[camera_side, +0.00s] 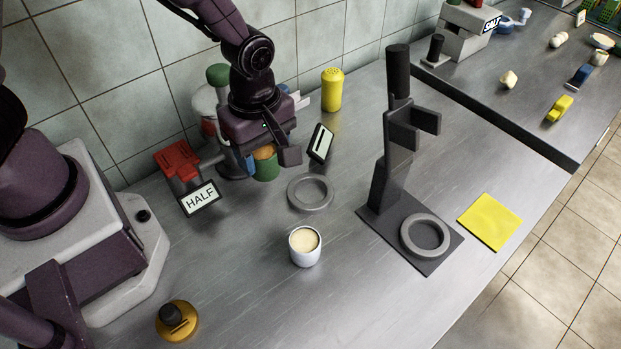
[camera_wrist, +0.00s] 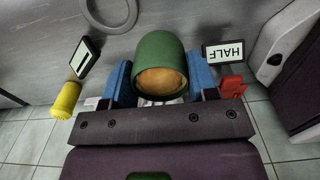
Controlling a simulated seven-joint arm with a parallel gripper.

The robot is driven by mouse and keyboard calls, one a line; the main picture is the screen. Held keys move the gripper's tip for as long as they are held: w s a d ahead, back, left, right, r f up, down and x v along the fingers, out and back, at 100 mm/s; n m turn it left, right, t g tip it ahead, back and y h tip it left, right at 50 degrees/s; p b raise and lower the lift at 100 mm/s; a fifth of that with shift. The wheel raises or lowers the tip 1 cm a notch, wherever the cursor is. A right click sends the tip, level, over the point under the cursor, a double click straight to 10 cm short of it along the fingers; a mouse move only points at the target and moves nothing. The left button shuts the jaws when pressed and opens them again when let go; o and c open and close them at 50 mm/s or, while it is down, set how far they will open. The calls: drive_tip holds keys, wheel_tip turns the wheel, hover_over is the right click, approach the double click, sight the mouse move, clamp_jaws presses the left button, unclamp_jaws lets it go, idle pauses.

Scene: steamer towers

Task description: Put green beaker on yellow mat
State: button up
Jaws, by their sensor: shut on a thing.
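The green beaker (camera_side: 267,172), filled with something orange-brown, is at the back of the counter in the side view. It shows large in the wrist view (camera_wrist: 158,52), between two blue finger pads. My gripper (camera_wrist: 160,82) is shut on the beaker, one pad on each side. In the side view my gripper (camera_side: 258,160) partly hides the beaker. I cannot tell whether the beaker touches the counter. The yellow mat (camera_side: 490,222) lies flat and bare at the counter's right front edge, well away from my gripper.
A dark stand (camera_side: 385,185) with a grey ring (camera_side: 425,252) on its base stands between beaker and mat. A HALF sign (camera_side: 199,199), dark-framed card (camera_side: 320,143) and yellow shaker (camera_side: 331,92) stand near the gripper.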

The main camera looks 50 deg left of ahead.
drive_tip(key=w+f, duration=0.2)
drive_tip(key=w+d+f, duration=0.1)
drive_tip(key=w+f, duration=0.1)
drive_tip(key=w+d+f, duration=0.1)
drive_tip(key=w+f, duration=0.1)
drive_tip(key=shift+w+d, duration=0.1)
drive_tip(key=shift+w, duration=0.2)
drive_tip(key=f, duration=0.1)
drive_tip(key=w+f, duration=0.1)
drive_tip(key=f, duration=0.1)
drive_tip(key=shift+d+f, duration=0.15)
drive_tip(key=shift+f, duration=0.25)
drive_tip(key=shift+f, duration=0.1)
drive_tip(key=shift+f, duration=0.15)
drive_tip(key=o, duration=1.5)
drive_tip(key=shift+c, duration=0.2)
wheel_tip(320, 180, up, 13)
drive_tip(key=shift+s+d, duration=0.15)
drive_tip(key=shift+d, duration=0.1)
